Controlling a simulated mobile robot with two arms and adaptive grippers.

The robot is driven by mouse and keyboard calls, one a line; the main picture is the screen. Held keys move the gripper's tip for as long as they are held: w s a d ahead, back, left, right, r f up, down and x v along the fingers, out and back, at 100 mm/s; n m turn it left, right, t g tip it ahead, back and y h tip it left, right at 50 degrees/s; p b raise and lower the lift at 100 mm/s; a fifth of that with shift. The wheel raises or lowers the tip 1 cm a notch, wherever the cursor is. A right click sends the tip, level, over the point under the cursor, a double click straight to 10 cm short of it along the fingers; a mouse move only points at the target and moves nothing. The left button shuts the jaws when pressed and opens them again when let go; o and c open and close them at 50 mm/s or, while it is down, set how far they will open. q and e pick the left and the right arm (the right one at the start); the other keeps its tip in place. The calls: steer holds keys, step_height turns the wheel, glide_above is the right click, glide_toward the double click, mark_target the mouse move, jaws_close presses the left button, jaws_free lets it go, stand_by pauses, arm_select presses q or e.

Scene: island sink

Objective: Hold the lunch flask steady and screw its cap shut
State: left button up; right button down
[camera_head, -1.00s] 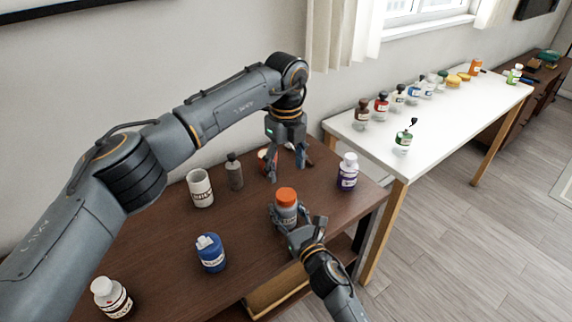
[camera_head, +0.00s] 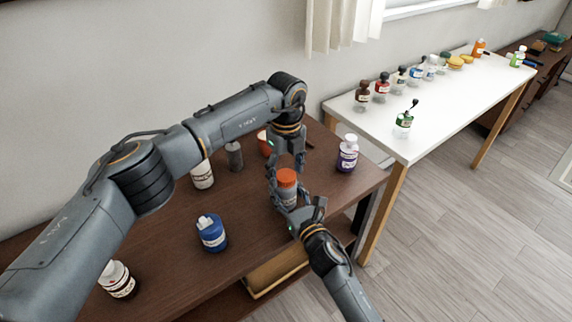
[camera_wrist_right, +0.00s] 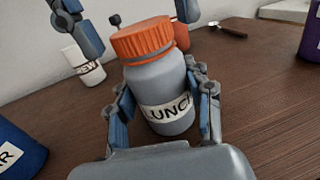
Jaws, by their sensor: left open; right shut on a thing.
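The lunch flask (camera_head: 287,192) is a grey bottle with a label and stands upright on the brown table. Its orange cap (camera_head: 286,176) sits on its top. In the right wrist view the flask (camera_wrist_right: 159,88) reads "LUNCH" and its cap (camera_wrist_right: 142,39) is ridged. My right gripper (camera_head: 290,207) is shut on the flask's body, with one finger on each side (camera_wrist_right: 164,104). My left gripper (camera_head: 286,174) points down from above, its open fingers around the cap's level. In the right wrist view its fingers show on both sides of the cap, apart from it.
A blue jar (camera_head: 211,233) stands left of the flask and a purple-labelled bottle (camera_head: 347,153) right of it. A white container (camera_head: 203,175), a grey bottle (camera_head: 234,156) and an orange container (camera_head: 265,142) stand behind. A white table (camera_head: 420,125) with several bottles is at the right.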

arm_select(q)
steer(key=c, duration=1.2)
steer(key=m, duration=0.5)
steer(key=shift+m, duration=0.4)
steer(key=m, duration=0.5)
steer(key=shift+m, duration=0.4)
steer(key=m, duration=0.5)
steer(key=shift+m, duration=0.3)
steer(key=m, duration=0.7)
steer(key=shift+f, duration=0.1)
steer(key=o, duration=1.3)
